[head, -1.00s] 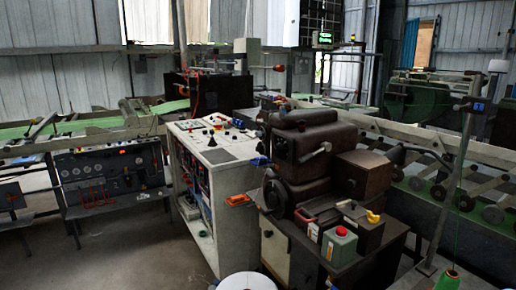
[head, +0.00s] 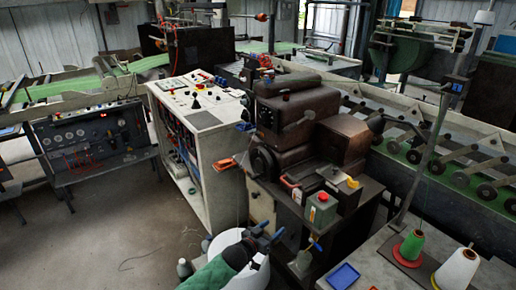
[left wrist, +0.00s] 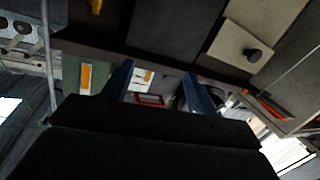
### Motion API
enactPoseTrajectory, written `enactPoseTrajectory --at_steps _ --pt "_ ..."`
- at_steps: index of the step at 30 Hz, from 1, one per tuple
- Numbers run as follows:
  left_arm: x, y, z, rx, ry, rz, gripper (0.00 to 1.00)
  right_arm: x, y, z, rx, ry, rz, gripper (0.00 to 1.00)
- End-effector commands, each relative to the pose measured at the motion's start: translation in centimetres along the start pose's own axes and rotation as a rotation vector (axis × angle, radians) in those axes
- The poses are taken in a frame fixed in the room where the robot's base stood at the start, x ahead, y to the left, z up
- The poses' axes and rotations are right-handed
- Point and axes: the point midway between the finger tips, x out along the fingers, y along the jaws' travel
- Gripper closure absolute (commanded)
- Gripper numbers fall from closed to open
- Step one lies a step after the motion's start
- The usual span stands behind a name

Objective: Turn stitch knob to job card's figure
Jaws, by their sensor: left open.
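The brown sewing machine head (head: 298,118) stands on a dark bench in the middle of the head view. A cream panel (head: 262,207) is on the front below it. In the left wrist view a dark round knob (left wrist: 252,55) sits on a cream plate (left wrist: 232,45); I cannot tell its figure or whether it is the stitch knob. My left gripper (head: 268,238), with blue fingers, is open and empty, in front of and below the machine. Its fingers also show in the left wrist view (left wrist: 160,88), apart from the knob. I cannot make out a job card. My right gripper is not in view.
A green box with a red top (head: 321,209) stands at the bench's front. A white control cabinet (head: 215,150) is left of the machine. A blue tray (head: 343,275) and thread cones (head: 457,268) are at lower right. Open floor lies at lower left.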

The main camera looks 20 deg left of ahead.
Motion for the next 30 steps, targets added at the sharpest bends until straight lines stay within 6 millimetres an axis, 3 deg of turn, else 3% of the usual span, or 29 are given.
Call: enactPoseTrajectory --at_steps 1,9,15,18,21,30 --pt "1.0 -1.6 -3.4 0.014 0.046 0.014 0.42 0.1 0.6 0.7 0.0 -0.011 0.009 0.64" --pt "4.4 -9.0 -17.2 0.06 0.276 0.124 0.42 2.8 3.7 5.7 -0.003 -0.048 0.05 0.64" --pt "5.0 -13.8 -26.7 0.092 0.407 0.213 0.42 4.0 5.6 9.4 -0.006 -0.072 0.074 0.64" --pt "4.8 -15.3 -29.7 0.103 0.445 0.244 0.42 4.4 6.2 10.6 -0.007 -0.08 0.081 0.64" --pt "4.7 -16.1 -31.3 0.109 0.466 0.264 0.42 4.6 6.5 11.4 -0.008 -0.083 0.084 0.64" --pt "6.4 -15.8 -33.2 0.111 0.477 0.272 0.42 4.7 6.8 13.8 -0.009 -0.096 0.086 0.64"
